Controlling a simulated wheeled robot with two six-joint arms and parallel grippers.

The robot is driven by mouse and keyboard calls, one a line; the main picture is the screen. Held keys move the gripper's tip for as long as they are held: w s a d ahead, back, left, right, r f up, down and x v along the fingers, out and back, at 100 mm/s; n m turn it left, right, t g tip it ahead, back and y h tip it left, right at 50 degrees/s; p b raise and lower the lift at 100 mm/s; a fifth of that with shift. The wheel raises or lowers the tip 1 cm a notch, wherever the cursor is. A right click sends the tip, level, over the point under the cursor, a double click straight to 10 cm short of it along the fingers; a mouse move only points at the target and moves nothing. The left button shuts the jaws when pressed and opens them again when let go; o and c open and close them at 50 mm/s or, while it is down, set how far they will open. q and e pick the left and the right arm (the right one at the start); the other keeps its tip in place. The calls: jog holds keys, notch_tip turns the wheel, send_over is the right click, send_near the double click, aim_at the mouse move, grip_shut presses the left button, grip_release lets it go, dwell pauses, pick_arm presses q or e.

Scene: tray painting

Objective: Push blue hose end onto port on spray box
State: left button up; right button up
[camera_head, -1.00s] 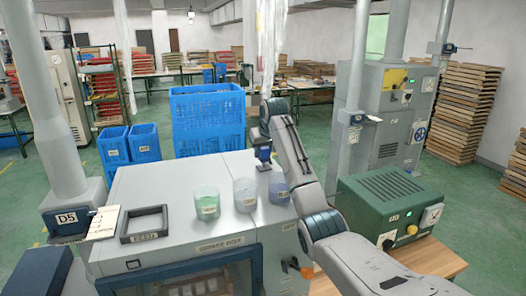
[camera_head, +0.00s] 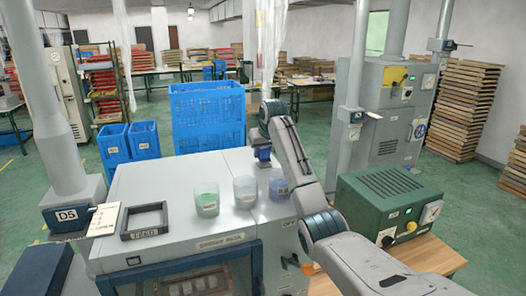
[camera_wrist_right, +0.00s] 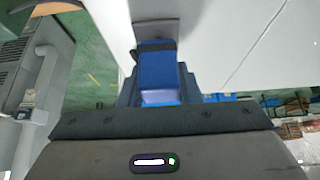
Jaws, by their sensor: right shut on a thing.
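The spray box (camera_head: 180,244) is a grey cabinet with a dark-framed window, at bottom centre in the head view. My right gripper (camera_head: 263,155) points down near the box's back right edge, behind the blue cup. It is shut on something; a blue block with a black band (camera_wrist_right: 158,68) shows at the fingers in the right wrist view. I cannot tell whether this is the blue hose end, and no hose run is clear. A dark round fitting (camera_head: 303,236) shows on the box's right side; whether it is the port is unclear. My left gripper is not in view.
A green cup (camera_head: 207,199), a clear cup (camera_head: 245,191) and a blue cup (camera_head: 278,187) stand on the box top. A dark frame (camera_head: 128,236) lies at its left. A green machine (camera_head: 390,203) stands right, blue crates (camera_head: 207,118) behind.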

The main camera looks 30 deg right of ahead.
jog(key=shift+f, duration=0.5)
dwell(0.6)
jog(key=o, duration=1)
jog(key=shift+o, duration=0.4)
jog(key=o, duration=0.4)
jog(key=shift+r, duration=3)
